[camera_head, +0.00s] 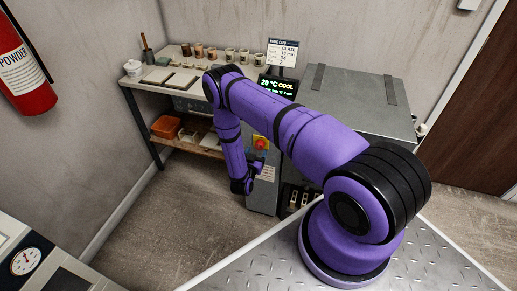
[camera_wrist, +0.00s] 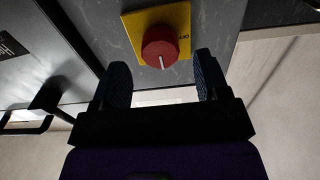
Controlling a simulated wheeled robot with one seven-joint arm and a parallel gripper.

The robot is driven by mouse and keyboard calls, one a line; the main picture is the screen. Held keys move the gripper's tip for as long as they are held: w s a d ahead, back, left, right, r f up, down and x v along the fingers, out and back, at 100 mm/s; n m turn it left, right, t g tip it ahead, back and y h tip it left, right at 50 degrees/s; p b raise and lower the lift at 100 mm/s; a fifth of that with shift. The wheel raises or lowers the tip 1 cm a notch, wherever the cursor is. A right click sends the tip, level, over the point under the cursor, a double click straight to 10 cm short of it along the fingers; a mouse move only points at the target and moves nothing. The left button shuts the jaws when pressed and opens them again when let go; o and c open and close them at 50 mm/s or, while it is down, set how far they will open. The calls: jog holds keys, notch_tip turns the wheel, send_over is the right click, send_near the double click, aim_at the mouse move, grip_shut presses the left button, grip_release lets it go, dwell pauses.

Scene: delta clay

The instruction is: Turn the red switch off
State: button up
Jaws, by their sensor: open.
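The red switch (camera_wrist: 160,44) is a round knob with a white pointer line, set on a yellow plate (camera_wrist: 131,24) in the wrist view. The plate carries small lettering to the right of the knob. In the head view the red switch (camera_head: 261,142) shows on the front of a grey cabinet, just right of my forearm. My gripper (camera_wrist: 160,77) is open, with one dark finger on each side below the knob in the picture. Nothing is between the fingers except the view of the knob's lower edge. I cannot tell whether either finger touches it.
The grey kiln cabinet (camera_head: 350,95) has a display (camera_head: 277,87) reading 20 °C COOL. A shelf table (camera_head: 150,83) with several small pots stands at left. A red extinguisher (camera_head: 22,70) hangs on the left wall. Floor (camera_head: 170,210) left of my arm is clear.

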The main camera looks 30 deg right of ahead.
aim_at(259, 147)
jog(key=shift+x, duration=1.8)
jog(key=c, duration=0.9)
